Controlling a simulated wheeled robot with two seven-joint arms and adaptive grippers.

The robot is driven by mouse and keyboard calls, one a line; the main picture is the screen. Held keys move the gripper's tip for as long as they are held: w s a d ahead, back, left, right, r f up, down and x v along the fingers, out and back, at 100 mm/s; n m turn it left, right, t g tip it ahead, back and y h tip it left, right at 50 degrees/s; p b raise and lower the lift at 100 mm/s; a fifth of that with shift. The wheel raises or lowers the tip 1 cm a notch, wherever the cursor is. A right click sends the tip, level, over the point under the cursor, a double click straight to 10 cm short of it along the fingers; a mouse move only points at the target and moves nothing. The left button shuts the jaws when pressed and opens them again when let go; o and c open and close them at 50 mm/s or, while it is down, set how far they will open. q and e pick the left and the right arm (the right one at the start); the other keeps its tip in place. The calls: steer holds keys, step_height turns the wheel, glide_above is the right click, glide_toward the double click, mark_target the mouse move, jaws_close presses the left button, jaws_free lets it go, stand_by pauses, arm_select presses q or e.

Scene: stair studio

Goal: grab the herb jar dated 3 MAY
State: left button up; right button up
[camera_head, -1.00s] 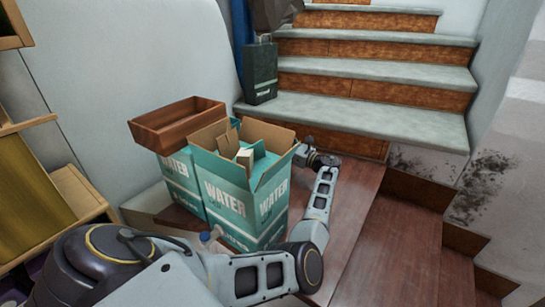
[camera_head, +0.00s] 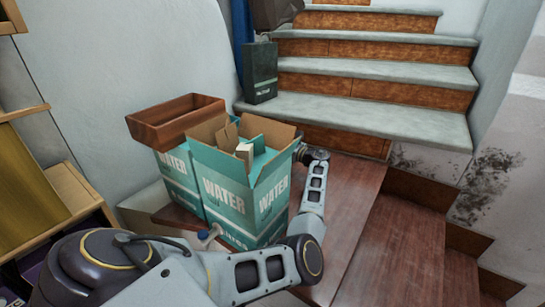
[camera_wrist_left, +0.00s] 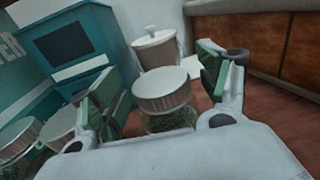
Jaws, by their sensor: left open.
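In the left wrist view, a glass jar of green herbs (camera_wrist_left: 172,121) with a ribbed white lid stands between the fingers of my left gripper (camera_wrist_left: 162,88). The gripper is open, one finger on each side of the jar; I cannot tell whether either touches it. No date is readable on it. Two more white-lidded jars, a near one (camera_wrist_left: 18,140) and another (camera_wrist_left: 58,124), stand at the left, outside the left finger. In the head view the gripper and jars are hidden behind the open water box (camera_head: 240,195). My right gripper is out of view.
A pale lidded canister (camera_wrist_left: 157,50) stands just behind the herb jar. A second water box (camera_head: 178,180) carries a brown wooden tray (camera_head: 178,122). A dark bag (camera_head: 260,72) stands on the stairs (camera_head: 350,112). The wooden landing right of my forearm is clear.

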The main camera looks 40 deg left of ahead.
arm_select(q)
steer(key=shift+a, duration=0.15)
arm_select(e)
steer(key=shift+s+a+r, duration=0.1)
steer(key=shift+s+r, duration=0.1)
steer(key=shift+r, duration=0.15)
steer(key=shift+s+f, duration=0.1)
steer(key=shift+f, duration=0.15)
arm_select(q)
steer(key=c, duration=1.6)
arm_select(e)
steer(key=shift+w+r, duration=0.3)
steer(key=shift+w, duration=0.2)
arm_select(q)
steer(key=shift+r, duration=0.2)
steer(key=shift+c, duration=0.2)
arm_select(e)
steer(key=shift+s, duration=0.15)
